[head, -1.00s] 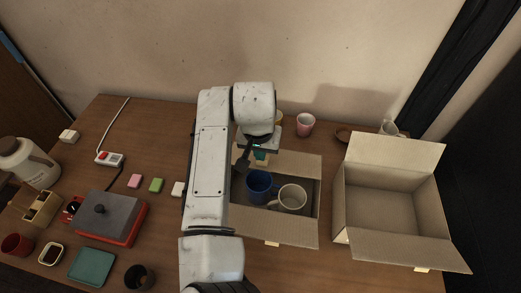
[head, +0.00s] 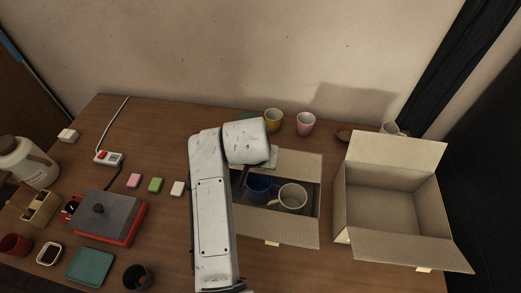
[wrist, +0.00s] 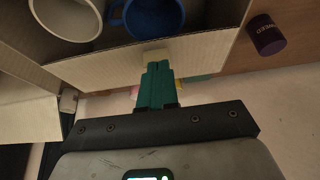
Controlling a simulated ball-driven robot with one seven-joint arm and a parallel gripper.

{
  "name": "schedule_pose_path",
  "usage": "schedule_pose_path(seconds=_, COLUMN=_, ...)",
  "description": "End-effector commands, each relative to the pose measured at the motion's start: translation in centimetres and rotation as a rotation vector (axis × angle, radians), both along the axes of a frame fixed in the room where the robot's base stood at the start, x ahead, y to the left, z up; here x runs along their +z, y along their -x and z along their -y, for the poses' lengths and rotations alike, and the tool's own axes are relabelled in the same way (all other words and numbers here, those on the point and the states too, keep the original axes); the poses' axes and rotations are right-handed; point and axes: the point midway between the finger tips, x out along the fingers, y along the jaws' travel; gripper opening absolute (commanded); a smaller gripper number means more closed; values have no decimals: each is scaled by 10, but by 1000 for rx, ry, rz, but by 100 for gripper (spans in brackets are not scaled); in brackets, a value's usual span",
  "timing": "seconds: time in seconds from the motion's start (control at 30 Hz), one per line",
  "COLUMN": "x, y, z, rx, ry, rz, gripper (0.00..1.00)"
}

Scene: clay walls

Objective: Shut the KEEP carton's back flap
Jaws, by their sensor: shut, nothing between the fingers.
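Two open cartons stand side by side, and I cannot read a name on either. The left carton (head: 317,203) holds a blue mug (head: 258,187) and a cream mug (head: 291,196). Its back flap (head: 297,163) is up, not lying over the opening, and its front flap (head: 275,228) is folded outward. In the wrist view the back flap (wrist: 100,68) runs across the picture, with a pale tab at its edge. My gripper (wrist: 156,70) is shut and empty, its teal fingertips at that tab; contact is unclear. In the head view my arm hides most of the gripper.
The right carton (head: 345,208) is empty with flaps spread. A yellow cup (head: 273,119) and a pink cup (head: 306,123) stand behind the left carton. A dark purple cup (wrist: 266,35) shows beside it in the wrist view. The wall is close behind.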

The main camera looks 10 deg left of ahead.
Motion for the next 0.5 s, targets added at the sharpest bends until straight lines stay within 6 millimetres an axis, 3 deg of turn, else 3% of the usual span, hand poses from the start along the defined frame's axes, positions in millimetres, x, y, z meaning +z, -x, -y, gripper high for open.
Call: schedule_pose_path(seconds=0.5, x=11, y=0, z=0, rx=0, ry=1, rz=-1, gripper=0)
